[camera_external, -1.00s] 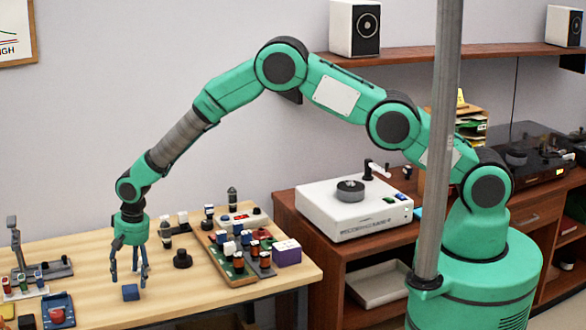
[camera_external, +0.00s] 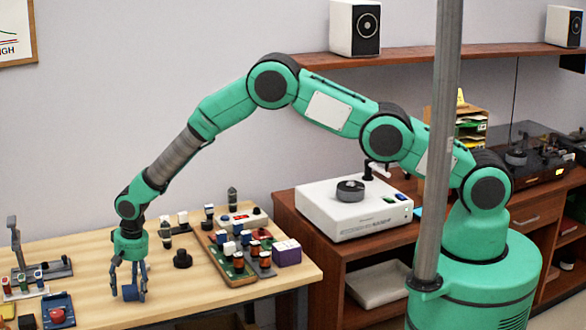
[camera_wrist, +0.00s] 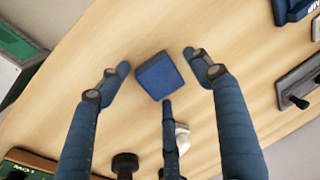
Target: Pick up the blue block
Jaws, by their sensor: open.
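The blue block (camera_external: 130,292) sits on the light wooden table (camera_external: 190,300) near its front. It also shows in the wrist view (camera_wrist: 160,76) as a small cube, with its top face and one side visible. My gripper (camera_external: 128,285) is down at table height around the block. In the wrist view my gripper (camera_wrist: 160,82) is open, with one finger left of the block, one right and a third below it in the picture. Gaps show between the block and the left and right fingers. The third fingertip is close to the block; I cannot tell whether it touches.
A dark round knob (camera_external: 182,258) stands behind and right of the block. A board with several components (camera_external: 240,250) and a purple box (camera_external: 287,252) lie further right. A blue tray (camera_external: 58,311) with a red item is at left. Table between is clear.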

